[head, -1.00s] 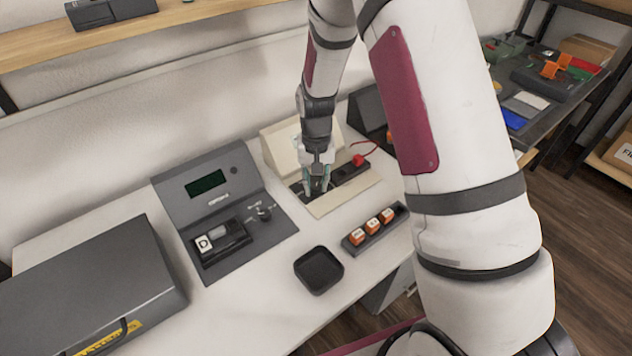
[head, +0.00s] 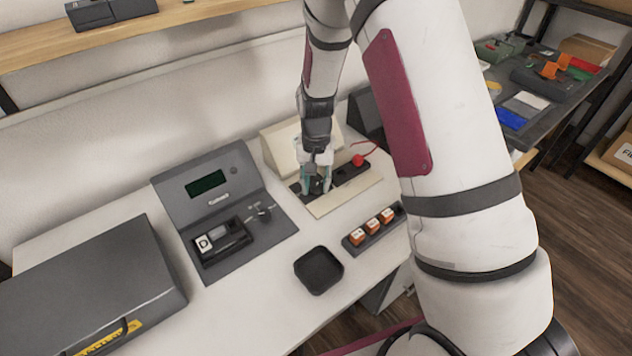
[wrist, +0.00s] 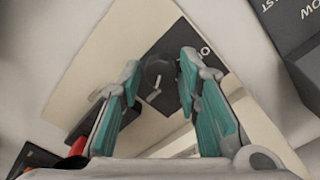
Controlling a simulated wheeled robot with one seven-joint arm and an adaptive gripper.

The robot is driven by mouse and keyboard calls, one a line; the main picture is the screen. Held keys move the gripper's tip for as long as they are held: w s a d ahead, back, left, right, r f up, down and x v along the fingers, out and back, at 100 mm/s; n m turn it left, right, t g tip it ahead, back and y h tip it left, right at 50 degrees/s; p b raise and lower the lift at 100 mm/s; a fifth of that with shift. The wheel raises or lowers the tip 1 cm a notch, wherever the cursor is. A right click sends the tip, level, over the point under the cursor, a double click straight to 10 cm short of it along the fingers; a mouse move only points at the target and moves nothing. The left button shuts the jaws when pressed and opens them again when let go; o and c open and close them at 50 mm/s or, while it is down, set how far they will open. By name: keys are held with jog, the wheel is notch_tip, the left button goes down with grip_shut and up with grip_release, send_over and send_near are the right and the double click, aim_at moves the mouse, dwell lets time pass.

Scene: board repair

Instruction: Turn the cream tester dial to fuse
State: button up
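The cream tester (head: 283,141) stands at the back of the bench, with a sloped back and a flat front panel. Its dial (wrist: 158,72) is a dark round knob with a short white mark, on a dark plate in the wrist view. My gripper (head: 316,186) is down at the tester's front panel. In the wrist view my gripper (wrist: 159,78) has its teal-padded fingers apart, one on each side of the dial, with gaps showing. One printed letter shows on the plate; the other dial labels are hidden or too small to read.
A red knob (head: 358,160) with a cable stands right of my gripper. A grey tester (head: 205,165) is to the left, a black tray (head: 319,270) in front, and a rack of orange blocks (head: 373,226) at front right. Bare bench lies between them.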

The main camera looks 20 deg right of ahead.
jog(key=shift+o, duration=0.3)
notch_tip(320, 180, up, 12)
dwell(0.5)
dwell(0.3)
notch_tip(320, 180, up, 9)
jog(key=n+t+p, duration=0.1)
jog(key=p, duration=0.1)
send_over(316, 186)
jog(key=s, duration=0.5)
jog(key=s+r+n+t+p, duration=0.2)
jog(key=s+r+n, duration=0.1)
jog(key=s+r, duration=1.15)
jog(key=s+n+t+p, duration=0.1)
jog(key=s+p, duration=0.1)
jog(key=s, duration=1)
jog(key=shift+s+d+n, duration=0.15)
jog(key=shift+s+n, duration=0.1)
jog(key=shift+n, duration=0.05)
jog(key=shift+d+r, duration=0.15)
